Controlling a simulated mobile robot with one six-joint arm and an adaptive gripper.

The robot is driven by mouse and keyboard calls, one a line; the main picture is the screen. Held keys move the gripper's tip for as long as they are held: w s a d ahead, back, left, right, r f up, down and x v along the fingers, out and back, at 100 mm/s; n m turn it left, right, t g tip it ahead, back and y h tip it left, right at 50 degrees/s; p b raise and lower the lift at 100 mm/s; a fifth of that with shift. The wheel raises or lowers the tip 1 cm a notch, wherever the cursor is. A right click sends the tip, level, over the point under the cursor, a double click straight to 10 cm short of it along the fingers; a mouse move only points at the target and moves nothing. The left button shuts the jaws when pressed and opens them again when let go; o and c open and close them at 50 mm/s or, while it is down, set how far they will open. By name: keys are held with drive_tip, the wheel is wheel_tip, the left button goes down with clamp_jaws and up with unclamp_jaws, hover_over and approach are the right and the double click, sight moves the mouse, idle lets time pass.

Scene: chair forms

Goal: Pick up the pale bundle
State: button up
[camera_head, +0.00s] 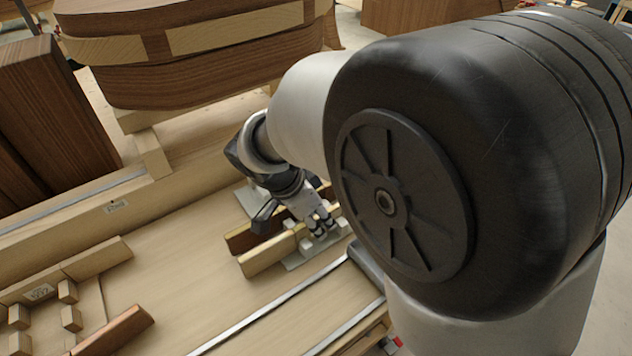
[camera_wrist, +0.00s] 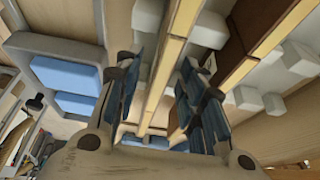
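The pale bundle (camera_head: 267,257) is a long light-wood bar lying in a light grey holder on the bench, beside a darker brown bar (camera_head: 245,238). My gripper (camera_head: 321,228) is over the right part of the pair, pointing down. In the wrist view, its two dark fingers (camera_wrist: 160,95) are apart, with a pale, yellow-edged bar (camera_wrist: 178,42) running between them. I see a gap on the right side, so the fingers do not look closed on it. My gripper hides part of the bundle in the head view.
Grey holder blocks (camera_wrist: 297,56) stand close by in the wrist view. Metal rails (camera_head: 270,305) run along the bench. Wooden blocks (camera_head: 68,291) and a brown piece (camera_head: 115,332) lie at lower left. A large curved wooden form (camera_head: 190,60) stands behind. Bench left of the bundle is clear.

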drive_tip(key=shift+c, duration=0.2)
clamp_jaws()
drive_tip(key=shift+r, duration=0.1)
idle(0.5)
